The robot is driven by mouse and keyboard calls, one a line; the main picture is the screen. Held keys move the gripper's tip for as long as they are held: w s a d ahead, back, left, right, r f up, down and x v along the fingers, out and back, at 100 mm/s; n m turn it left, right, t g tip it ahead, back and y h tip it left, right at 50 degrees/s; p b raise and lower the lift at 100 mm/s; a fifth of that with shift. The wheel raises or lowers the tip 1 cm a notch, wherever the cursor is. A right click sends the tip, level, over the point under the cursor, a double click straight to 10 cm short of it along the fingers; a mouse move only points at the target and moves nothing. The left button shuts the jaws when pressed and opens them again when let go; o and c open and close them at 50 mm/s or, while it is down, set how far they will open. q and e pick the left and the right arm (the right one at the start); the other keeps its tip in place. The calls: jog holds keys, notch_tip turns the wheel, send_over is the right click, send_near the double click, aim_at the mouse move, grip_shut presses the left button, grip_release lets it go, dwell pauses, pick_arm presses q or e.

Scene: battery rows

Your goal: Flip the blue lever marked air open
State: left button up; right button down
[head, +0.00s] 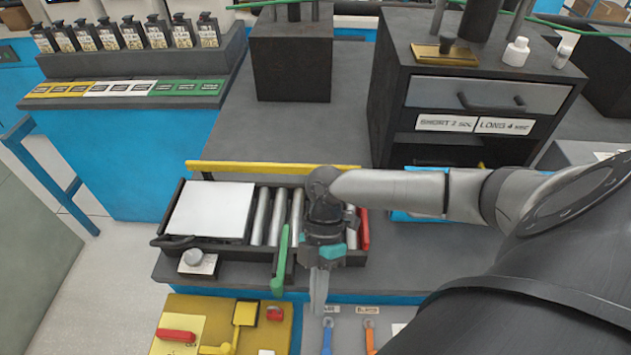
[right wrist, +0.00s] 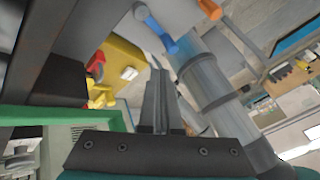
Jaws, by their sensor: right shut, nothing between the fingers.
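The blue lever (head: 327,338) is at the bottom edge of the head view, on a light grey panel, under a small label (head: 331,309) too small to read surely. Its lower end is cut off by the frame. In the right wrist view the blue lever (right wrist: 160,33) is beyond the fingertips, slanting across the top. My right gripper (head: 319,300) points down just above and left of the lever in the head view. Its fingers (right wrist: 158,85) are together with nothing between them, and a gap to the lever shows. My left gripper is not in view.
An orange lever (head: 370,336) is right of the blue one. A yellow panel (head: 185,312) with red and yellow handles lies left. Behind are a green bar (head: 281,262), a roller tray (head: 215,251) with a white plate, and a red handle (head: 363,231). A dark cabinet (head: 392,90) stands behind.

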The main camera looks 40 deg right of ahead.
jog(key=v, duration=0.7)
dwell(0.4)
